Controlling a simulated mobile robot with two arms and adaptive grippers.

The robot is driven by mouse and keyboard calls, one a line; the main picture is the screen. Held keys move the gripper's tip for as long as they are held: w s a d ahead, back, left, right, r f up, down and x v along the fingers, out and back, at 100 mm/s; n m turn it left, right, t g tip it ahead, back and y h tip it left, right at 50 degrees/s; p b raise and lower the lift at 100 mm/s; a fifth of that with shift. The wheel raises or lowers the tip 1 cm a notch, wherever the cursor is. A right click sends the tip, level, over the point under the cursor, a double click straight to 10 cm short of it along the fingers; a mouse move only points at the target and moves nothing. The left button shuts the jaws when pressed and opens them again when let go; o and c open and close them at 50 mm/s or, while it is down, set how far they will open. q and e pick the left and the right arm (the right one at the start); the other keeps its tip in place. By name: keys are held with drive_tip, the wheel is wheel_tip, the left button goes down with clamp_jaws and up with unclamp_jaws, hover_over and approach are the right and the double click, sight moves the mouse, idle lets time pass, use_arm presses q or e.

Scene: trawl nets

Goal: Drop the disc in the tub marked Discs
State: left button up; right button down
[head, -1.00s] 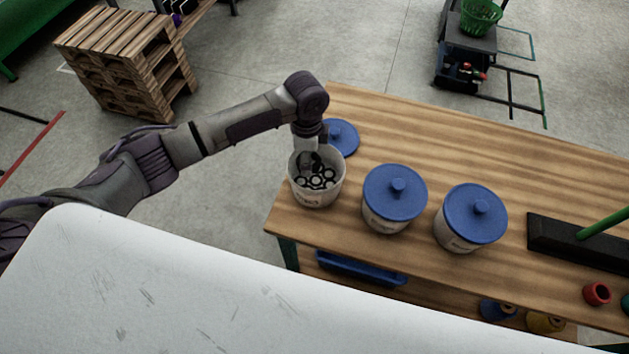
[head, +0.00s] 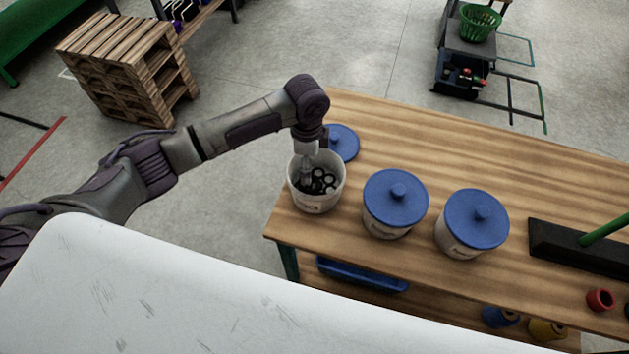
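An open white tub (head: 316,201) stands near the left end of the wooden table, with several black rings inside. Its label is too small to read. My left gripper (head: 306,180) reaches down into this tub from above. Its fingertips are among the rings and partly hidden, so I cannot tell whether they are open or hold a disc. Two more white tubs with blue lids stand to the right, a middle one (head: 395,203) and a right one (head: 473,222); their labels are also unreadable. A loose blue lid (head: 343,143) lies behind the open tub. My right gripper is out of view.
The table (head: 480,145) is clear behind the lidded tubs. A black block with a green rod (head: 570,245) and a red cup (head: 600,299) are at the right. A pallet stack (head: 125,65) stands on the floor at the left.

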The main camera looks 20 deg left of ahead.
use_arm(q)
wheel_tip(320, 180, up, 11)
idle(0.3)
idle(0.4)
drive_tip(key=s+d+f+n+t+h, duration=0.1)
drive_tip(key=s+d+f+n+h, duration=0.2)
drive_tip(key=s, duration=0.4)
drive_tip(key=s+d+f+n+t, duration=0.1)
drive_tip(key=s+d+f+n, duration=0.1)
drive_tip(key=s+d+f, duration=0.3)
drive_tip(key=s+a+f+n+t+y, duration=0.25)
drive_tip(key=s+a+n, duration=0.65)
drive_tip(key=s+a, duration=0.45)
wheel_tip(320, 180, down, 30)
drive_tip(key=s+r+g+b, duration=0.1)
drive_tip(key=s+g+b, duration=0.1)
drive_tip(key=b, duration=0.1)
drive_tip(key=s+a+f+g+b, duration=0.1)
drive_tip(key=s+a+f+b, duration=0.1)
drive_tip(key=s+f, duration=1.4)
wheel_tip(320, 180, down, 2)
drive_tip(key=shift+a, duration=0.45)
